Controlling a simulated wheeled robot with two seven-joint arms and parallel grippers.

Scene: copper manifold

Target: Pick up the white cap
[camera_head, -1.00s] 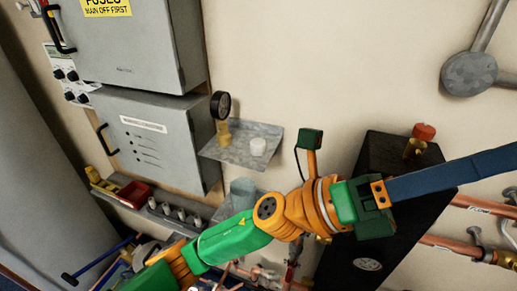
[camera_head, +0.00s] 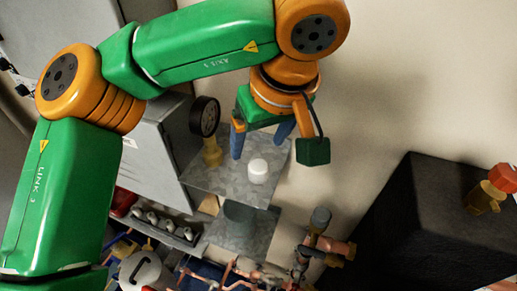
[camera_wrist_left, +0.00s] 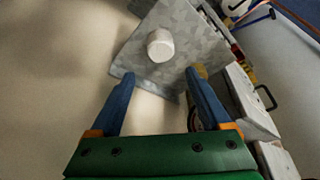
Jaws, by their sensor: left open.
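The white cap (camera_head: 258,171) stands on a grey metal shelf (camera_head: 222,187) fixed to the wall. In the left wrist view the cap (camera_wrist_left: 160,45) sits on the shelf, beyond the fingertips and roughly between their lines. My left gripper (camera_head: 262,145) is open, with its two blue fingers pointing down above the back of the shelf. It also shows in the left wrist view (camera_wrist_left: 155,78), empty and apart from the cap. My right gripper is in neither view.
A black box (camera_head: 420,235) is at the right.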

